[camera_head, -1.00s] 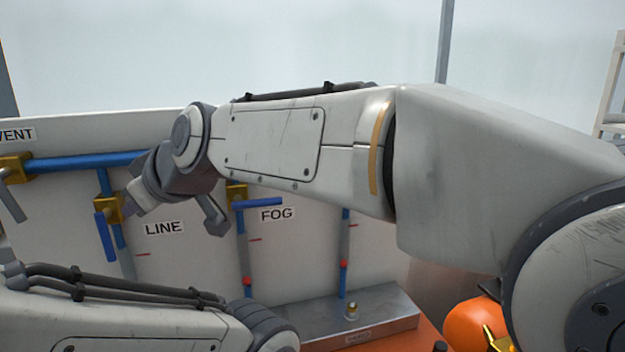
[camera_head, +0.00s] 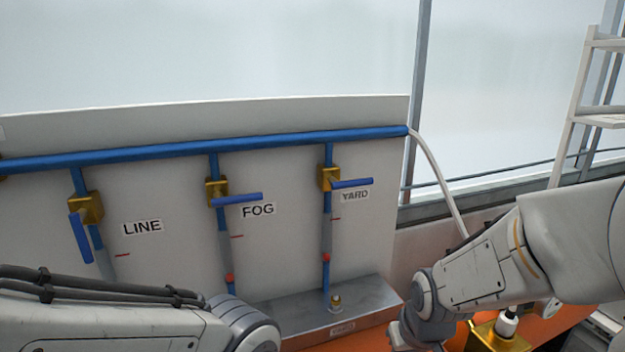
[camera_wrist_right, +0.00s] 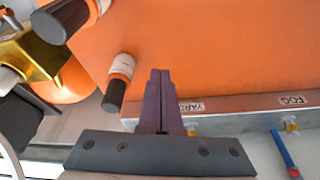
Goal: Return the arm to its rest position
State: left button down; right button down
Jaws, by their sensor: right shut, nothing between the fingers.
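My right arm (camera_head: 480,270) reaches in from the right in the head view, bent low, with its wrist down near the bottom edge. Its fingers do not show clearly there. In the right wrist view my right gripper (camera_wrist_right: 161,75) is shut and empty, its two dark fingers together over the orange surface (camera_wrist_right: 230,50). My left arm (camera_head: 110,320) lies across the lower left corner of the head view; its gripper is not in view.
A white panel (camera_head: 170,240) carries a blue pipe (camera_head: 290,138) and blue-handled valves labelled LINE, FOG and YARD. A grey metal block (camera_head: 310,312) stands below. In the wrist view, two dark-ended white-and-orange pieces (camera_wrist_right: 118,85) (camera_wrist_right: 70,15) lie close to the fingers. A white shelf (camera_head: 580,110) stands right.

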jog(key=shift+m+g, duration=0.4)
jog(key=shift+m, duration=0.2)
jog(key=s, duration=0.1)
jog(key=s+d+f, duration=0.1)
jog(key=s+d, duration=0.1)
jog(key=s, duration=0.1)
jog(key=shift+d+f, duration=0.25)
jog(key=shift+f, duration=0.05)
jog(key=s+a+r+n+g+p, duration=0.2)
jog(key=s+a+r+n+p, duration=0.3)
jog(key=s+a+r, duration=0.5)
jog(key=s+a+n, duration=0.2)
jog(key=s+a, duration=0.1)
jog(key=shift+s+a+r+g+y, duration=0.2)
jog(key=shift+a+r+g+y, duration=0.05)
jog(key=shift+r+g+y, duration=0.1)
